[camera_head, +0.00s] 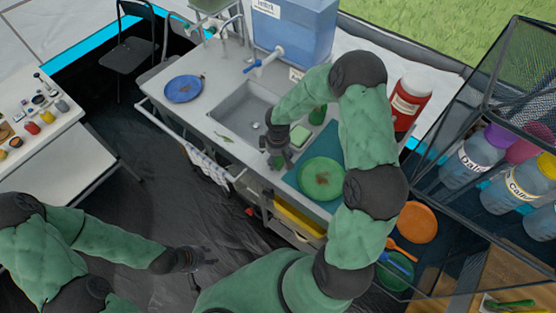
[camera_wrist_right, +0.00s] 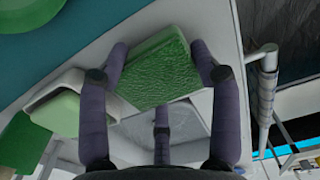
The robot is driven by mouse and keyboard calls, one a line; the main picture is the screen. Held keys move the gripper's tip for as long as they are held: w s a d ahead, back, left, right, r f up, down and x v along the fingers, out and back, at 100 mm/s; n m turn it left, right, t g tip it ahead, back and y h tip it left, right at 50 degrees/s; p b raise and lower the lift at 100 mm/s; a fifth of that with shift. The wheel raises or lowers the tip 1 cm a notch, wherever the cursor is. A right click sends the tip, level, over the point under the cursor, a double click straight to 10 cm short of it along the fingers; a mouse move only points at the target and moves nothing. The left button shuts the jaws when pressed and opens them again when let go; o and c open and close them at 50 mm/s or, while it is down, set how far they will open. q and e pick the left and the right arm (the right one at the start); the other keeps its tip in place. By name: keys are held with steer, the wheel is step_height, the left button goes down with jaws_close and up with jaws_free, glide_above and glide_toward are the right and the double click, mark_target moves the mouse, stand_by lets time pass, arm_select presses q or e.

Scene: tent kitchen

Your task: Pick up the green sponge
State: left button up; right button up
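The green sponge (camera_wrist_right: 158,68) shows in the right wrist view as a thick, rough-topped block. It lies between the spread fingers of my right gripper (camera_wrist_right: 160,62), with a finger at its left and right sides and a third finger nearer the camera. A small gap to it, or light contact, cannot be told apart.
A pale green block in a white dish (camera_head: 300,135) sits close beside my right gripper. A green bottle (camera_head: 318,115), a green plate (camera_head: 321,179), the sink (camera_head: 243,110) and a blue plate (camera_head: 183,88) are nearby. A rail (camera_wrist_right: 266,85) runs along the counter edge.

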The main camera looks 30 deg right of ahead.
stand_by(0.4)
steer(key=shift+r, duration=0.55)
step_height(320, 180, up, 2)
steer(key=shift+r+p, duration=0.2)
steer(key=shift+p, duration=0.2)
steer(key=s+a+r, duration=0.1)
steer(key=s+r, duration=0.2)
steer(key=s, duration=0.1)
steer(key=s+a+r+p, duration=0.1)
steer(key=s+a+r, duration=0.1)
steer(key=s, duration=0.3)
steer(key=s+a+r, duration=0.2)
steer(key=s+r, duration=0.2)
steer(key=shift+s+r, duration=0.15)
steer(key=shift+r, duration=0.1)
